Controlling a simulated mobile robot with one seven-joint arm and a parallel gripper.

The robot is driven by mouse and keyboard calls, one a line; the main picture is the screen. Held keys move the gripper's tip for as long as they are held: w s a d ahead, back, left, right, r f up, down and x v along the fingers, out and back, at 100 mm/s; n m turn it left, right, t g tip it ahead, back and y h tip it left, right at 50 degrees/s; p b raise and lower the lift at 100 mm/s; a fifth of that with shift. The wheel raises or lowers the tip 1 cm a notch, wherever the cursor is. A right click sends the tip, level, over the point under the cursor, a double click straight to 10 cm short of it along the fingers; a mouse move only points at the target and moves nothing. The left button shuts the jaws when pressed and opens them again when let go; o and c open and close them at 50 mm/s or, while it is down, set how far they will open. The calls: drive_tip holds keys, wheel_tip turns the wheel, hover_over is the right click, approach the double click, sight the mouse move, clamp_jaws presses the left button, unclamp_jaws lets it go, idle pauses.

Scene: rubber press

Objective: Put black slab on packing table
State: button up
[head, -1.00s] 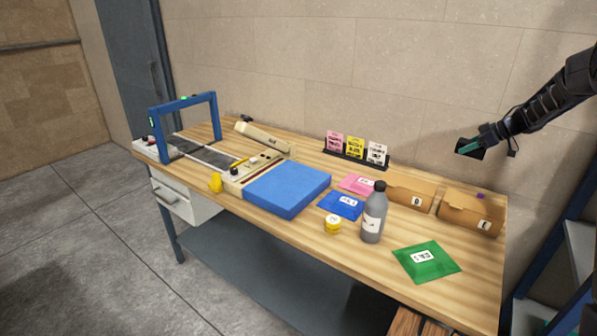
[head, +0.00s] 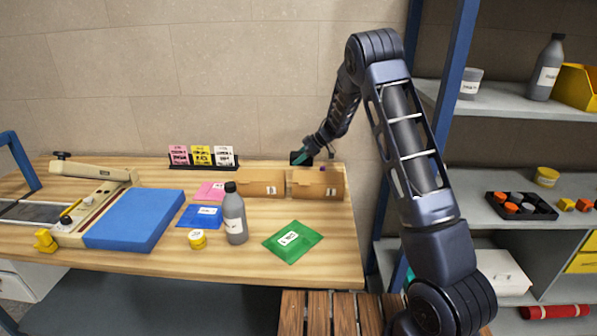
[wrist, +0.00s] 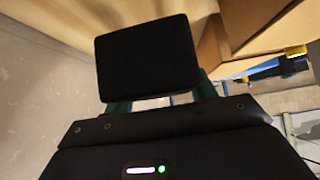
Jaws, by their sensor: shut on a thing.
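My gripper (head: 304,155) is shut on the black slab (head: 296,158), in the air near the wall, above the back right of the wooden table (head: 335,255). In the wrist view the slab (wrist: 147,57) is a dark, flat, rounded rectangle held between the teal fingertips, and it hides part of the scene behind it. In the head view the slab is small, and its gap to the table and cartons is hard to judge.
Brown cartons (head: 262,182), a green packet (head: 292,241), a grey bottle (head: 235,215), a yellow jar (head: 197,239) and a blue block (head: 135,220) occupy the table. The front right is bare. A blue-posted shelf (head: 500,100) and a slatted wooden surface (head: 318,318) are nearby.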

drive_tip(key=shift+f, duration=3.2)
drive_tip(key=shift+f, duration=0.15)
drive_tip(key=o, duration=1.2)
drive_tip(key=shift+r, duration=0.2)
drive_tip(key=v, duration=1.2)
drive_tip(key=shift+f, duration=0.1)
